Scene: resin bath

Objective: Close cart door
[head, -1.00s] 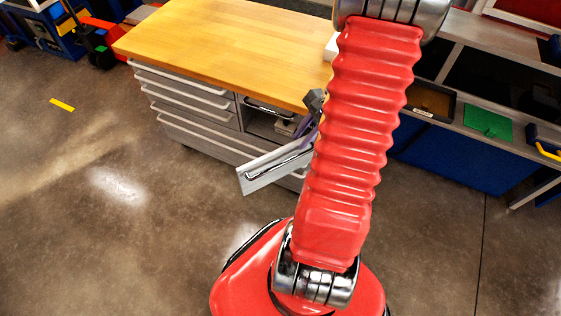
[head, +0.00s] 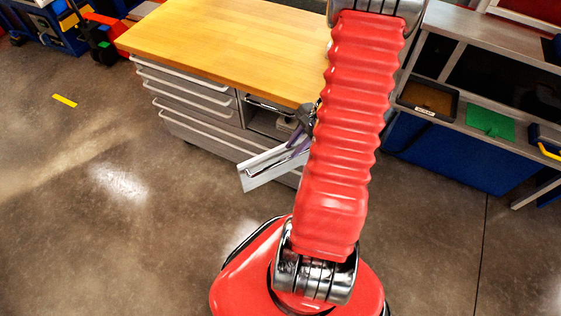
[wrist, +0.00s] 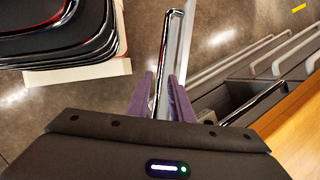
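The cart door (head: 262,176) is a pale grey panel that stands swung out from the front of the cart (head: 200,88), beside its drawers. In the wrist view the door (wrist: 185,45) is seen nearly edge-on, with a long chrome handle bar (wrist: 166,50). My gripper (wrist: 161,78) has two purple fingers, one on each side of the bar. They look open, with narrow gaps to the bar; contact is hard to judge. In the head view my gripper (head: 298,138) is at the door's handle, partly hidden behind my red arm.
The cart has a wooden top (head: 225,45) and several drawers (head: 190,95). An open dark compartment (head: 265,120) is behind the door. A grey bench (head: 450,110) with trays stands at the right. The floor left of the door is clear.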

